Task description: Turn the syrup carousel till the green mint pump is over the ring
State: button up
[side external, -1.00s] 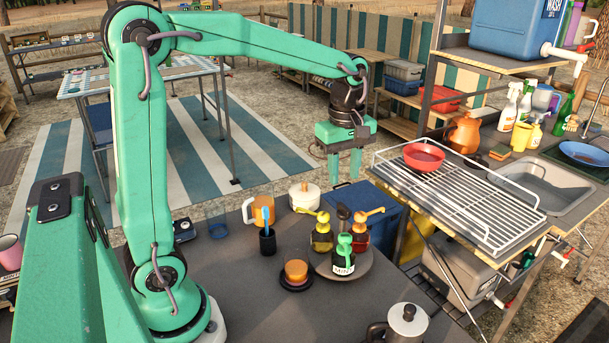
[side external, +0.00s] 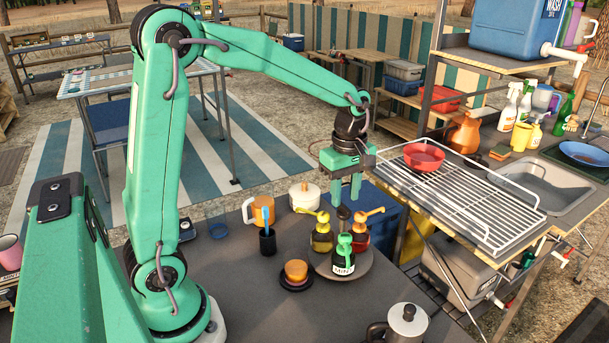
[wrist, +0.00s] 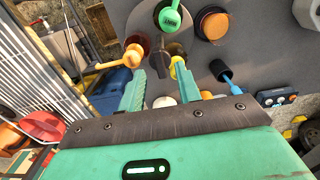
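The syrup carousel (side external: 362,273) is a round dark turntable bearing several pump bottles. The green mint pump (side external: 344,243) is on its near side, on a bottle labelled MINT; it also shows at the top of the wrist view (wrist: 168,18). A yellow pump (side external: 322,217) is at left, an orange pump (side external: 372,212) at right and a dark pump (wrist: 160,58) at the back. My gripper (side external: 346,198) points down above the dark pump. Its two fingers are apart and empty (wrist: 160,88), with the dark pump beyond the gap. I cannot clearly identify the ring.
An orange cup (side external: 296,268) on a dark coaster (side external: 295,286) stands left of the carousel. A dark holder with a blue utensil (side external: 267,239), an orange mug (side external: 259,211) and a white pot (side external: 304,197) stand behind. A metal coffee pot (side external: 407,322) is at the front edge.

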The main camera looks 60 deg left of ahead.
jog(key=shift+f, duration=1.2)
grip_shut()
